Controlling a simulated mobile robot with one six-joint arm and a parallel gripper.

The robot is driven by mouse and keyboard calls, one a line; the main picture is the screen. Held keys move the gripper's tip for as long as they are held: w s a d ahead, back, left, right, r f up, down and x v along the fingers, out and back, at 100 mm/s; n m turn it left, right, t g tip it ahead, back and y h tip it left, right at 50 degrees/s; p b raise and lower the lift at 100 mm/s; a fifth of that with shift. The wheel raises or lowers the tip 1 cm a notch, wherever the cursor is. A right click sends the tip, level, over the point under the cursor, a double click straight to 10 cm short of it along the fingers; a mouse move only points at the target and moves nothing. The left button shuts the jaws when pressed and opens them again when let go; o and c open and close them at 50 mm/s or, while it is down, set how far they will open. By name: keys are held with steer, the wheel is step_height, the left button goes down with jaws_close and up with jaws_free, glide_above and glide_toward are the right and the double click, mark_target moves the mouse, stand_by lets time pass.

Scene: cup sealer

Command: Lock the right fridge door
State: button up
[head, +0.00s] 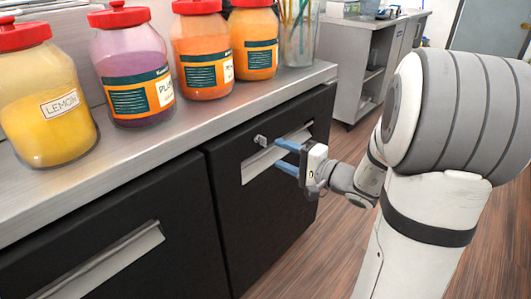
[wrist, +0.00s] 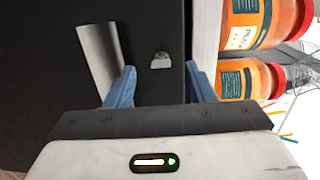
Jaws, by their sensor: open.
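The right fridge door (head: 268,205) is black and looks shut under the counter. Its silver handle (head: 258,163) runs across its upper part and shows at the left in the wrist view (wrist: 100,55). A small grey lock (head: 260,140) sits above the handle near its left end. In the wrist view the lock (wrist: 160,62) appears between my blue fingertips. My gripper (head: 276,156) is open and empty, in front of the door by the handle. I cannot tell whether a finger touches the door. The lock's turned state is too small to tell.
Several red-lidded jars, one a yellow lemon jar (head: 45,100), stand on the metal counter (head: 190,132) above. The left fridge door (head: 150,210) has its own handle (head: 100,265). A grey cabinet (head: 350,65) stands behind.

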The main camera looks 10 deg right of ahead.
mark_target(266, 143)
steer(key=shift+m+t+h, duration=0.3)
steer(key=shift+t+h, duration=0.1)
steer(key=shift+t, duration=0.2)
steer(key=x, duration=0.2)
steer(key=d+x, duration=0.1)
steer(key=x, duration=0.2)
steer(key=w+x, duration=0.1)
steer(key=x, duration=0.1)
steer(key=shift+w+f+b, duration=0.2)
steer(key=shift+b, duration=0.1)
